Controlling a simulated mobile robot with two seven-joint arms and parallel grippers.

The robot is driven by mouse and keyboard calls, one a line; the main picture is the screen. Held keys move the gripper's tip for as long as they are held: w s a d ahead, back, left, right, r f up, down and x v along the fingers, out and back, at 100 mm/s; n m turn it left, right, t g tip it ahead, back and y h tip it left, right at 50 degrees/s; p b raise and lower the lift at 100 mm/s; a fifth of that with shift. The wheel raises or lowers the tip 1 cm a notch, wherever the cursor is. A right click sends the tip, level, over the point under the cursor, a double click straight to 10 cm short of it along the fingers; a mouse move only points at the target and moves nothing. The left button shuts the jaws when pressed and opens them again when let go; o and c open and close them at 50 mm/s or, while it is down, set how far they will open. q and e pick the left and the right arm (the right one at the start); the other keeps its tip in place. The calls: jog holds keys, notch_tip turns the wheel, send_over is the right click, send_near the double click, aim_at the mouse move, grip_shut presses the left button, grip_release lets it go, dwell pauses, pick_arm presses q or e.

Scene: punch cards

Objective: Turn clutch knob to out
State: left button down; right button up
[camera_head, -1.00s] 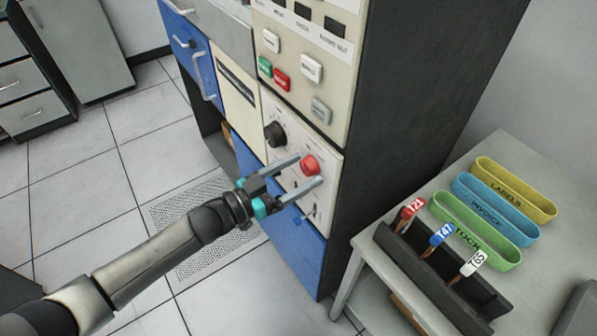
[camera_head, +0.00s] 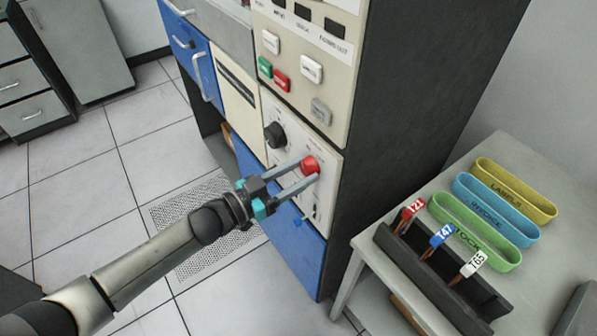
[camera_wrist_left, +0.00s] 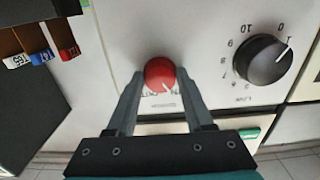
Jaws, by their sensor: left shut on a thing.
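The red knob (camera_head: 310,164) sits on the pale lower panel of the tall cabinet. My left gripper (camera_head: 311,168) reaches it from the left, and its two fingers are shut on the knob, one on each side. In the left wrist view the red knob (camera_wrist_left: 159,73) lies between the fingertips (camera_wrist_left: 160,80). A short white mark on the knob points to the lower right in that view. Small lettering beside the knob is upside down and partly hidden, too small to read surely. My right gripper is not in view.
A black numbered dial (camera_head: 275,134) is beside the red knob, also in the wrist view (camera_wrist_left: 262,60). Green (camera_head: 265,67) and red (camera_head: 282,80) buttons are above. A table (camera_head: 385,218) at right holds coloured trays and a dark rack (camera_head: 400,253) with tagged items.

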pick_arm(q)
jog(key=shift+m, duration=0.3)
jog(key=m, duration=1.1)
jog(key=shift+m, duration=0.3)
dwell(0.3)
jog(key=shift+c, duration=1.5)
grip_release()
jog(key=v, duration=1.5)
